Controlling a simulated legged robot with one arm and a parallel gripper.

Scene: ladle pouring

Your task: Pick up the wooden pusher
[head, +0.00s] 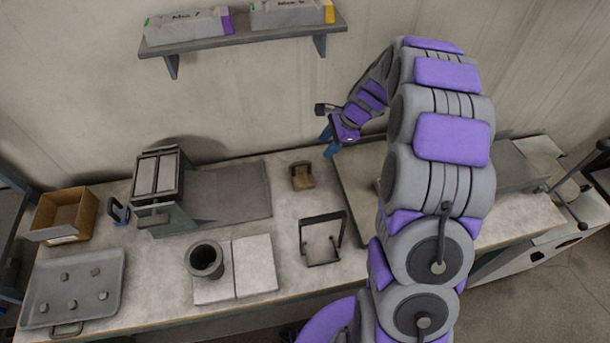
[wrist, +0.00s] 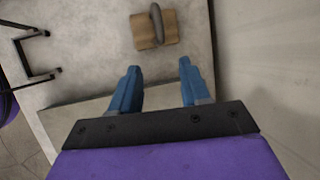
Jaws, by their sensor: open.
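The wooden pusher (head: 302,176) is a small brown block with a grey handle on top. It lies on the pale worktable (head: 150,285) near the middle of the head view. In the wrist view the pusher (wrist: 155,29) is at the top centre, ahead of the fingertips. My gripper (head: 329,143) is above the table, a little to the right of the pusher in the head view. In the wrist view its two blue fingers (wrist: 158,75) are spread apart with nothing between them. They do not touch the pusher.
A black wire stand (head: 322,240) stands in front of the pusher. A grey plate (head: 230,190) lies to its left, by a grey machine (head: 158,185). A dark cup (head: 205,260) sits on white slabs. A cardboard box (head: 65,214) and a tray (head: 75,310) are far left. A shelf (head: 245,35) hangs above.

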